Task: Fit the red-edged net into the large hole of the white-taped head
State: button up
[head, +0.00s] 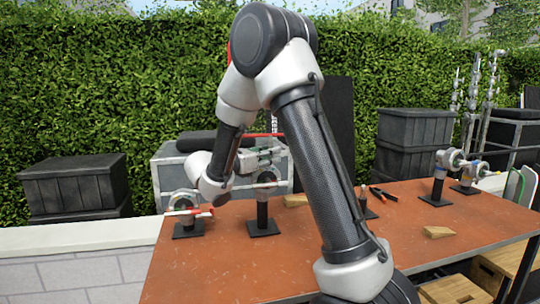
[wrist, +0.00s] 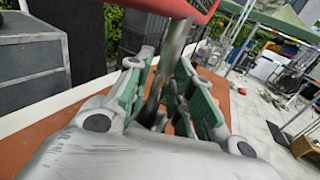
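My gripper (head: 264,157) is above the left part of the orange-brown table, over a dark stand with a grip head (head: 263,201). In the wrist view its green-sided fingers (wrist: 165,80) are on either side of a grey metal rod (wrist: 176,45) and appear closed on it. The rod meets the red edge (wrist: 180,6) of the net at the top. In the head view a red edge (head: 264,134) shows just above the gripper; my arm hides much of the net.
Another head on a stand (head: 187,212) is close on the left, with a red-tipped bar. Two more heads (head: 438,180) (head: 468,173) stand at the right. Wooden wedges (head: 437,232) and pliers (head: 383,193) lie on the table (head: 215,270). The front left is clear.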

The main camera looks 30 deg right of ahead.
jog(key=shift+o, duration=0.6)
jog(key=s+a, duration=0.2)
jog(key=a, duration=0.9)
jog(key=shift+s+a, duration=0.15)
jog(key=shift+a, duration=0.25)
jog(key=s+d+m+g+y, duration=0.35)
jog(key=s+d+m, duration=0.2)
jog(key=s, duration=0.35)
jog(key=s+d+m+g+y, duration=0.2)
jog(key=s+d+m+y, duration=0.35)
jog(key=s, duration=0.25)
jog(key=s+a+f+m+t+y, duration=0.3)
jog(key=s+a+m+t+y, duration=0.3)
jog(key=s, duration=0.5)
jog(key=shift+s+a+m+y, duration=0.2)
jog(key=shift+s+m+y, duration=0.1)
jog(key=shift+m+y, duration=1.15)
